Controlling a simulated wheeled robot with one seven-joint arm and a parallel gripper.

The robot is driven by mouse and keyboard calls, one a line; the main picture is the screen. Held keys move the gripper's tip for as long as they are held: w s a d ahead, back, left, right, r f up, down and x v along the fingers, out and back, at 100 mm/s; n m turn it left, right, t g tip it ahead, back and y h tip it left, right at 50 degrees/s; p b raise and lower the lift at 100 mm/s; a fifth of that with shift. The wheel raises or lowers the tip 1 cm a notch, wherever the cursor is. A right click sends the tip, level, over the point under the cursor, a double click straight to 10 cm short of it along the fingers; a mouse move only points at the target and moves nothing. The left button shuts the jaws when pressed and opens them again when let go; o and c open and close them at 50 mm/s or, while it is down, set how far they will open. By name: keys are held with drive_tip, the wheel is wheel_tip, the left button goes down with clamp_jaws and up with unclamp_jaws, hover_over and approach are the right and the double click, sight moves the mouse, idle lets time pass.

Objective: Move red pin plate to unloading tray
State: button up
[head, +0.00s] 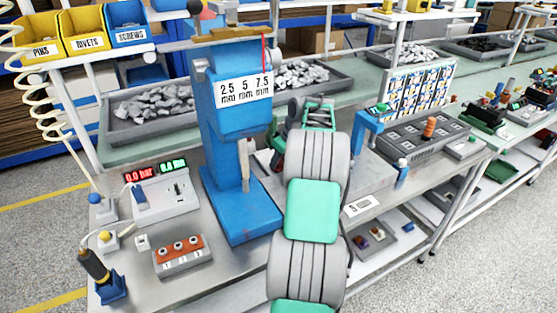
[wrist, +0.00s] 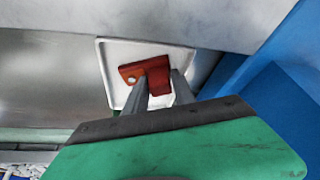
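In the wrist view, the red pin plate (wrist: 131,72) is over a white square tray (wrist: 110,50), with one round pale spot showing near its left end. My gripper (wrist: 159,83) has a finger on each side of a darker red part of the plate. This part fills the gap between the fingers, and the gripper looks shut on it. The left finger hides some of the plate. I cannot tell whether the plate touches the tray floor. In the head view, my arm hides the gripper, the plate and the tray.
A tall blue press (head: 232,130) stands left of my arm. A red-brown block with several numbered pins (head: 180,250) sits at the bench's front left. A display unit (head: 160,195) is behind it. A blue stand (head: 367,130) and grey rack (head: 425,138) are to the right.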

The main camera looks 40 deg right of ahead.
drive_tip(key=o, duration=0.4)
drive_tip(key=shift+c, duration=0.2)
drive_tip(key=shift+r, duration=0.3)
drive_tip(key=p+v, duration=0.1)
drive_tip(key=v, duration=1)
drive_tip(key=shift+s+r, duration=0.15)
drive_tip(key=shift+r, duration=0.2)
